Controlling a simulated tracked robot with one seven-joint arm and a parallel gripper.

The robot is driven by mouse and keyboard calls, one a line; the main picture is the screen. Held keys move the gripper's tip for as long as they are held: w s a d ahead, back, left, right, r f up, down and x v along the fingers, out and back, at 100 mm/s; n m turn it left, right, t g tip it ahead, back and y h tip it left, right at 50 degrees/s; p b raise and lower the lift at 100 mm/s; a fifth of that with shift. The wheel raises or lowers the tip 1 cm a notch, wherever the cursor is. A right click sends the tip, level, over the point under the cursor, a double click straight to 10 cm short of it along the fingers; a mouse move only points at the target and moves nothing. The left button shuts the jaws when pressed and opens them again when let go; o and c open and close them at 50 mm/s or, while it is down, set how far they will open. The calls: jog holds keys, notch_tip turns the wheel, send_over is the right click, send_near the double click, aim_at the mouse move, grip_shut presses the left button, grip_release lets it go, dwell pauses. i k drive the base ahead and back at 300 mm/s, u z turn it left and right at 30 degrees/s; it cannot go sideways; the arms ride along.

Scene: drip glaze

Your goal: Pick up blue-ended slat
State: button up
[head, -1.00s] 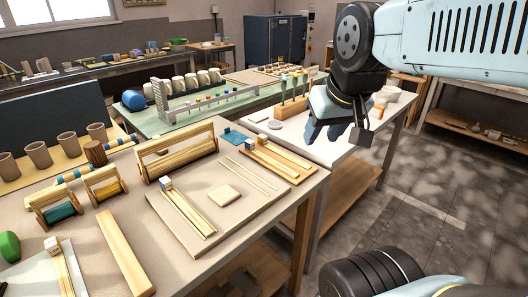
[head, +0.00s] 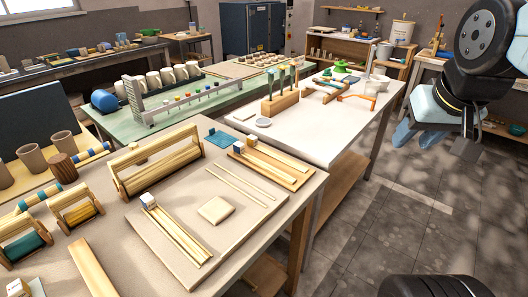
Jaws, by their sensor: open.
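No single slat is plainly blue-ended at this size. Pale slats (head: 182,236) lie on the beige board (head: 262,215) on the near table, with a small block with a bluish side (head: 148,200) at their far end. Another pair of slats (head: 275,163) lies on a wooden board behind, with a similar small block (head: 239,147) at its left end. More slats fill a wooden rack (head: 160,165).
A square pad (head: 216,210) and thin rods (head: 240,186) lie on the beige board. Smaller racks (head: 75,207), brown cups (head: 62,144) and a long wooden bar (head: 92,268) stand or lie left. The white table (head: 330,140) holds a wooden tool block (head: 280,105).

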aim_at(239, 147)
jog(key=u, duration=0.1)
jog(key=k, duration=1.35)
jog(key=u, duration=0.6)
jog(key=i, duration=1)
jog(key=z, duration=0.1)
